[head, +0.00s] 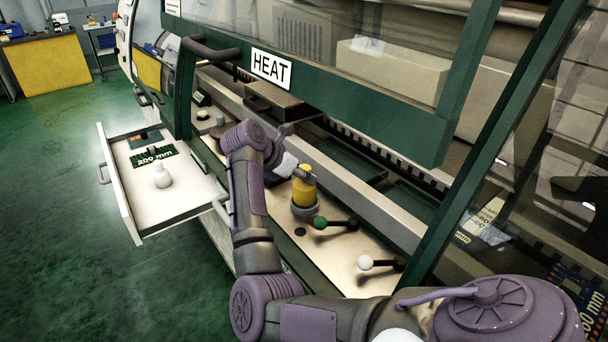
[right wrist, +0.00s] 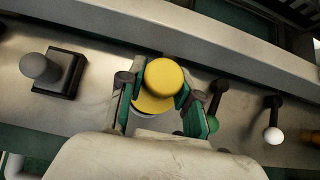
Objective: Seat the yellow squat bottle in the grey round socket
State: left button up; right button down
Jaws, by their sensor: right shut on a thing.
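The yellow squat bottle (head: 304,190) stands upright at the grey round socket (head: 304,210) on the pale machine ledge. Its lower end meets the socket's rim; I cannot tell how deep it sits. My right gripper (head: 306,176) reaches it from the left in the head view and is shut on its upper part. In the right wrist view, the yellow bottle (right wrist: 164,80) shows between the green-padded fingers of my right gripper (right wrist: 162,98). Only a sliver of the socket's rim shows below it there. My left gripper is not in view.
A green-knobbed lever (head: 320,223) stands close right of the socket, and a white-knobbed lever (head: 365,262) farther right. The raised green-framed hood (head: 400,130) hangs above the ledge.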

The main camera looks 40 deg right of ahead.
jog(key=shift+f+b, duration=1.05)
jog(key=shift+b, duration=0.1)
dwell(1.2)
jog(key=shift+b, duration=0.35)
dwell(0.4)
jog(key=c, duration=0.7)
grip_release()
jog(key=shift+v, duration=3.7)
